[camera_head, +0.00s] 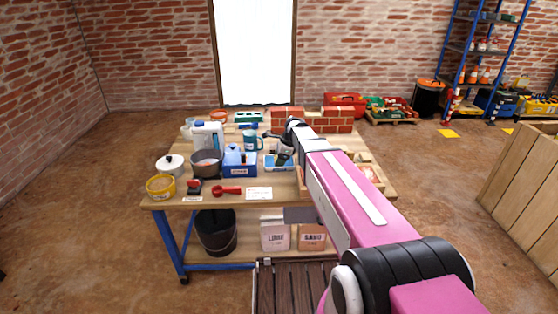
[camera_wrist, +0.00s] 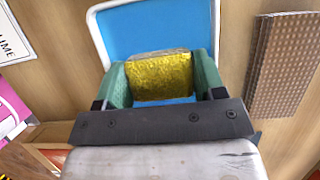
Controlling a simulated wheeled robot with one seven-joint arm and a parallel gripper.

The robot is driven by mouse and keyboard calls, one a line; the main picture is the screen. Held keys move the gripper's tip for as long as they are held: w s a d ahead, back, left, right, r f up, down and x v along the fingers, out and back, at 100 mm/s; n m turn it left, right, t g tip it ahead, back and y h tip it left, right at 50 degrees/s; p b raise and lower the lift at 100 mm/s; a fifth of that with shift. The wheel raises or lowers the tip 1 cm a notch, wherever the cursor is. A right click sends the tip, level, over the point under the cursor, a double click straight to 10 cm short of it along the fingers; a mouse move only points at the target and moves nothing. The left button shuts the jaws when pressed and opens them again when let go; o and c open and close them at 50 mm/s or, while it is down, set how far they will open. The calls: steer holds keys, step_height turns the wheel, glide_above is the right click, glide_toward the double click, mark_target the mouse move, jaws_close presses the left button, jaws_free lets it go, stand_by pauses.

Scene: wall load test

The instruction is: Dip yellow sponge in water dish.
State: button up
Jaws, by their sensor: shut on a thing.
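The yellow sponge (camera_wrist: 160,76) is held between the green finger pads of my gripper (camera_wrist: 161,80) in the wrist view. The blue water dish (camera_wrist: 150,28) with a white rim lies behind the sponge in that view, so the sponge overlaps the dish's inside. I cannot tell whether the sponge touches the water or hangs above it. In the head view my gripper (camera_head: 284,152) is over the dish (camera_head: 272,166) on the workbench, and the sponge cannot be made out there.
A dark pot (camera_head: 206,163), a red scoop (camera_head: 227,190) and a white card (camera_head: 259,193) are also on the bench. A low brick wall (camera_head: 331,122) stands behind. A brown ribbed block (camera_wrist: 284,65) is right of the dish.

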steer(key=shift+r, duration=3.45)
